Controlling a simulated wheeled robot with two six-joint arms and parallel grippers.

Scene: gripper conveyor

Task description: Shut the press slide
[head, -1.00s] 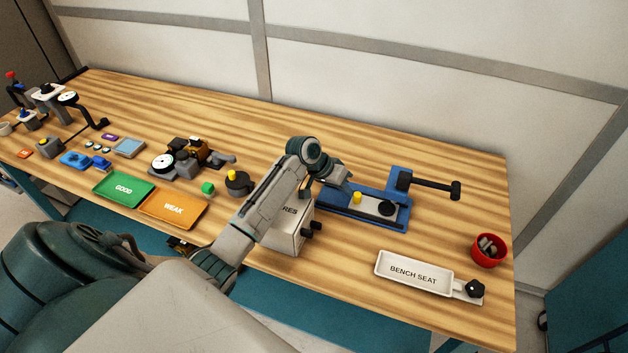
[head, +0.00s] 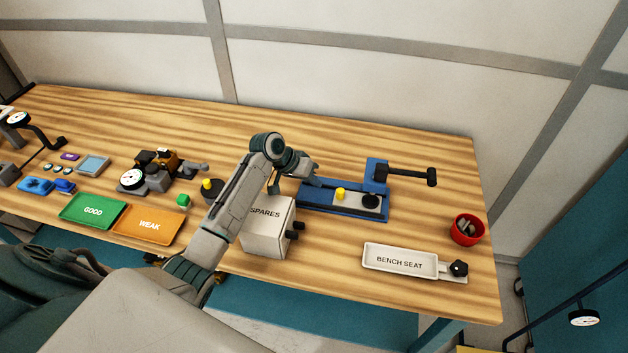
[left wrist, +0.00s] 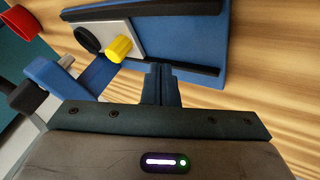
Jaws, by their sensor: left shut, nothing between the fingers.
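The press has a long blue base (head: 316,205) on the bench, with a grey slide plate (head: 355,200) at its right part. A yellow knob (head: 341,194) stands on the plate's left end and a black disc (head: 370,201) lies on its right end. A blue upright (head: 376,172) with a black lever (head: 412,176) rises behind the disc. My left gripper (head: 314,179) is shut and empty, left of the yellow knob. In the left wrist view its closed fingers (left wrist: 162,85) point at the base, below and right of the yellow knob (left wrist: 120,48), with a visible gap to it.
A white SPARES box (head: 265,234) with black knobs stands below my left forearm. A BENCH SEAT tray (head: 400,249) and a red cup (head: 467,229) are to the right. Green (head: 93,210) and orange (head: 149,223) trays are at left. Bare wood lies behind the press.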

